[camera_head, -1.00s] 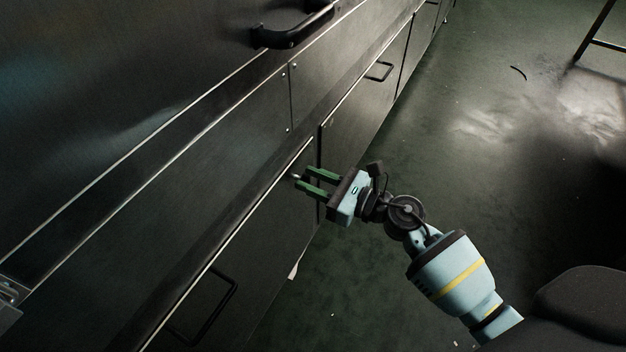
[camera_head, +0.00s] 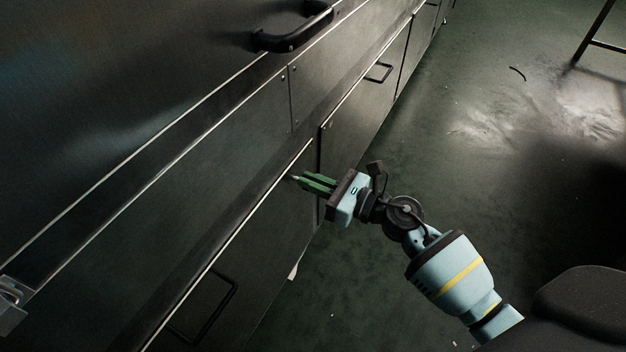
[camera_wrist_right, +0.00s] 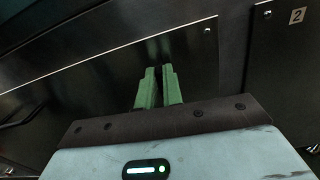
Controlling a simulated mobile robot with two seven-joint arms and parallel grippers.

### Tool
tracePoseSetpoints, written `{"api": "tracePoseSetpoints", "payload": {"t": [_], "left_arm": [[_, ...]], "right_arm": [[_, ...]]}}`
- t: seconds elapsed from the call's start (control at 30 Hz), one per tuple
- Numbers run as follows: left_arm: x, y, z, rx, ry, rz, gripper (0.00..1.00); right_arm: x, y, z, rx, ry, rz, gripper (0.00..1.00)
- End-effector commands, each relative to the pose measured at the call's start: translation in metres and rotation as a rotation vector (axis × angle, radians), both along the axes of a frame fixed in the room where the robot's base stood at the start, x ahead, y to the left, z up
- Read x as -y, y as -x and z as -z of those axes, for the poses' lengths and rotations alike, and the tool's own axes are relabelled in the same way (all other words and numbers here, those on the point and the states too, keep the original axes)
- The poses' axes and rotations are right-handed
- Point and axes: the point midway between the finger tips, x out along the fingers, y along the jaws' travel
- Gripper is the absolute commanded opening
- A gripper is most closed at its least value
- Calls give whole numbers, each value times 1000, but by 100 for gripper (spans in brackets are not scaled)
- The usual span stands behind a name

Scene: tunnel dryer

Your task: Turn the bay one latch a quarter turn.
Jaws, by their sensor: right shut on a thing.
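The bay one latch (camera_head: 295,177) is a small pale metal piece on the lower dark panel, near its upper right corner. My right gripper (camera_head: 305,181) has green fingers, close together and shut on the latch, which they mostly hide. In the right wrist view the two green fingers of the right gripper (camera_wrist_right: 158,72) reach toward the dark panel, and the latch itself is hidden between or behind their tips. I cannot tell the latch's angle. My left gripper is not in view.
The lower panel has a black wire handle (camera_head: 207,310). A thick black handle (camera_head: 292,36) juts out above. Open green floor (camera_head: 470,150) lies to the right.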

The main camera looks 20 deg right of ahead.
Motion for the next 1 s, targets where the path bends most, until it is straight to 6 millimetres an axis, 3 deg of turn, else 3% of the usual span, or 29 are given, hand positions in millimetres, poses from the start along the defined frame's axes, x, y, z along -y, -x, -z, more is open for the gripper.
{"api": "tracePoseSetpoints", "payload": {"t": [1.0], "left_arm": [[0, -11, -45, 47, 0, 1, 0]], "right_arm": [[7, -5, 3, -563, -720, 1, 0]]}}
